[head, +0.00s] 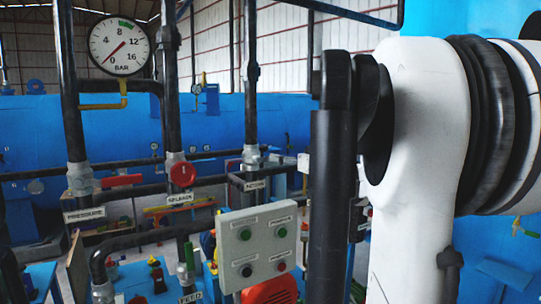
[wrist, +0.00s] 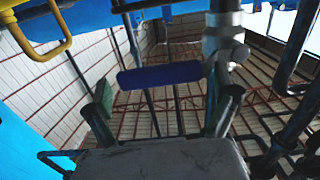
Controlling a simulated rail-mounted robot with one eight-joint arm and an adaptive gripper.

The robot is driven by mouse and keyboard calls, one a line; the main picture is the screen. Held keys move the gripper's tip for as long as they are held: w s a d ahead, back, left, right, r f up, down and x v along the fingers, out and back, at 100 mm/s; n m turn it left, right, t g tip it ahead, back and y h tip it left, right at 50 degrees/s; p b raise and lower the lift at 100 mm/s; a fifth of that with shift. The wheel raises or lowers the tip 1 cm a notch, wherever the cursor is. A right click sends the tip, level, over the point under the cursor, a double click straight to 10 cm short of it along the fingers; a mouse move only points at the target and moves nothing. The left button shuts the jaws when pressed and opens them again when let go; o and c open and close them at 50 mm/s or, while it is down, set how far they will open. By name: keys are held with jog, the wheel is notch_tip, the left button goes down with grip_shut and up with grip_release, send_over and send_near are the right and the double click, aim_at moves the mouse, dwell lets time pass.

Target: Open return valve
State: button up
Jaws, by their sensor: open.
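In the wrist view a blue lever handle (wrist: 160,74) extends left from a grey metal valve body (wrist: 224,46), roughly at a right angle to its pipe. My gripper (wrist: 165,97) is open, with one finger on each side of the picture. The handle shows across the gap near the fingertips; nothing is held, and I cannot tell if it touches the right finger. In the head view a grey valve (head: 252,158) stands above a small label (head: 254,184) that seems to read RETURN. Its handle is not clear there, and my gripper is out of sight.
A red-handled valve (head: 120,180) and a round red valve knob (head: 182,174) sit on neighbouring vertical pipes. A pressure gauge (head: 119,45) is at upper left. A button box (head: 257,247) stands in front. A yellow pipe (wrist: 40,45) and dark pipes crowd the wrist view's edges.

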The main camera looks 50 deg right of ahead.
jog(key=shift+w, duration=0.25)
jog(key=c, duration=1.6)
jog(key=shift+s+d, duration=0.1)
jog(key=shift+c, duration=0.3)
